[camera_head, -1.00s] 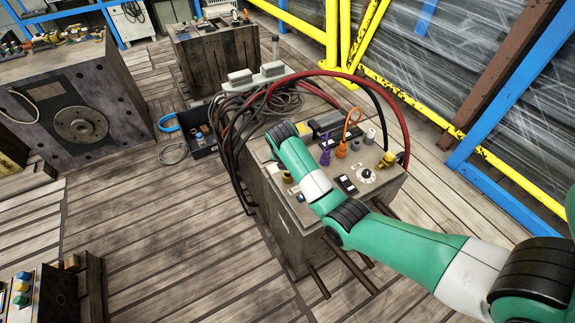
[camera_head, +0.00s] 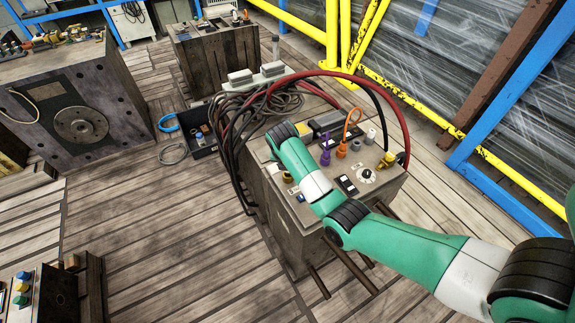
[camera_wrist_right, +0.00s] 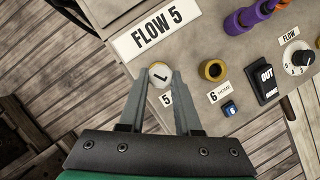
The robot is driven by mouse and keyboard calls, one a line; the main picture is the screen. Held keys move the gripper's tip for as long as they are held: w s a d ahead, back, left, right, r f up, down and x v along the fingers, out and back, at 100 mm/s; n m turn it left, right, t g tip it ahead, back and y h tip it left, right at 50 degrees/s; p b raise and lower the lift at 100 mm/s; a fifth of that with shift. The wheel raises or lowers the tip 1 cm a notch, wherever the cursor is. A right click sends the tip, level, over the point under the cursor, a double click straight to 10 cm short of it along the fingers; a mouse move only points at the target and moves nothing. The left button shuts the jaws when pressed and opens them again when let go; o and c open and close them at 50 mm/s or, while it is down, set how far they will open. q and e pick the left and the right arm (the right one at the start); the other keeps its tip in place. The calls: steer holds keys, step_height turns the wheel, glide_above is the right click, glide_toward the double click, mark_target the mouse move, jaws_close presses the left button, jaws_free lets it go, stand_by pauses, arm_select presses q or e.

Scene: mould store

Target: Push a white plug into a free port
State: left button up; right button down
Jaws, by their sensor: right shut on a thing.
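In the right wrist view, my right gripper (camera_wrist_right: 160,82) is shut on a round white plug (camera_wrist_right: 160,73) with a dark mark on its top. The plug is at the place labelled 5, close to the box's edge. A pale yellow rim shows around it; how deep it sits cannot be told. A free port with a yellow ring and dark hole (camera_wrist_right: 213,70) lies just to its right, by the label 6. In the head view my right arm reaches over the grey-topped box (camera_head: 388,181) and hides the gripper and white plug. My left gripper is not in view.
On the box stand a purple plug (camera_head: 325,157), an orange plug (camera_head: 341,149), a grey plug (camera_head: 370,137) and a yellow plug (camera_head: 387,160). A FLOW 5 sign (camera_wrist_right: 155,30) and a black OUT switch (camera_wrist_right: 266,83) flank the ports. Thick cables (camera_head: 240,125) hang over the box's left side.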

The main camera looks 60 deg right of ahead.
steer(key=shift+f, duration=0.15)
steer(key=shift+f+b, duration=0.4)
steer(key=shift+b, duration=0.05)
steer(key=shift+f+b, duration=0.5)
steer(key=shift+f, duration=0.1)
stand_by(1.2)
steer(key=shift+c, duration=0.6)
jaws_free()
steer(key=shift+r, duration=0.1)
step_height(320, 180, up, 8)
steer(key=p, duration=0.7)
steer(key=shift+f+p, duration=0.25)
steer(key=shift+p, duration=0.15)
